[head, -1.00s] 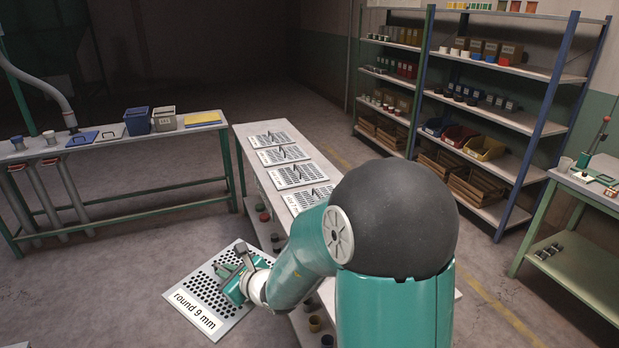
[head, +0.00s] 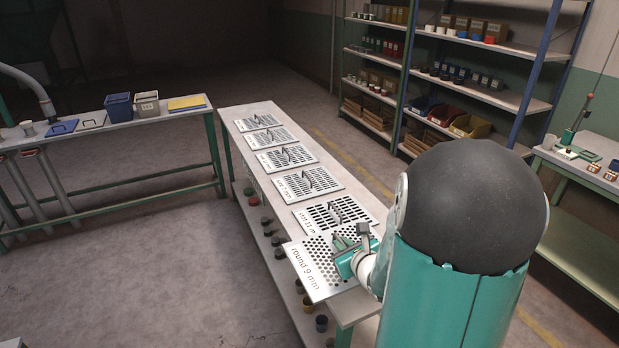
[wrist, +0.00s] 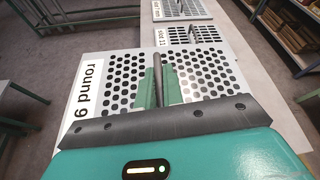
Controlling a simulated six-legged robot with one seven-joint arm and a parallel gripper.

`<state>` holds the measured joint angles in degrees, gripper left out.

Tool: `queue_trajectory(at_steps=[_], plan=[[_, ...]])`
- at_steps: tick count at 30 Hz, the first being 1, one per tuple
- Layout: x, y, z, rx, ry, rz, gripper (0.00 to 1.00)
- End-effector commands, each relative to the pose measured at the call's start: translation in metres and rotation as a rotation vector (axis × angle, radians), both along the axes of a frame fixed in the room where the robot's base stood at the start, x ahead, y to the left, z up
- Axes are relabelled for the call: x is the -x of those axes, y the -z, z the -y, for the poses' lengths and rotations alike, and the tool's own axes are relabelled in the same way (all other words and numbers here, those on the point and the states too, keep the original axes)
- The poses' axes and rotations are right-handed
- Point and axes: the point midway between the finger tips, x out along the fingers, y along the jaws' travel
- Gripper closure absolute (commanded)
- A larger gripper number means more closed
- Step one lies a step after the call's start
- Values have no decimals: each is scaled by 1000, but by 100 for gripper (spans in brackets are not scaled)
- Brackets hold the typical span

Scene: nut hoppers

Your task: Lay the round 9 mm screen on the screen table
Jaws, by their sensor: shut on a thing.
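The round 9 mm screen (head: 309,272) is a pale square plate with round holes and a printed label. My gripper (head: 350,258) is shut on its upright handle; the wrist view also shows the green fingers (wrist: 159,88) on either side of the handle. The screen (wrist: 118,75) is at the near end of the long screen table (head: 262,214), with its label side sticking out past the table's left edge. It partly overlaps the view of the neighbouring slotted screen. I cannot tell whether it touches the table top.
Several other screens lie in a row along the table, the nearest being a slotted screen (head: 335,213). A side bench (head: 160,112) with bins stands at the left. Shelves (head: 470,80) stand at the back right. Small pots (head: 268,232) sit under the table.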

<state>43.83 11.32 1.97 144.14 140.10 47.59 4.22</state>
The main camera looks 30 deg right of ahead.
Motion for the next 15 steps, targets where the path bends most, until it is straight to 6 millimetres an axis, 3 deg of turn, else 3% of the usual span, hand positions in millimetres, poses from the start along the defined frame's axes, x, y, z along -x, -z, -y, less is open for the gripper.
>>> queue_trajectory(at_steps=[5, 15], plan=[[-1, 3, 9, 0, 4, 1, 100], [-9, 34, 78, -1, 8, 1, 100]])
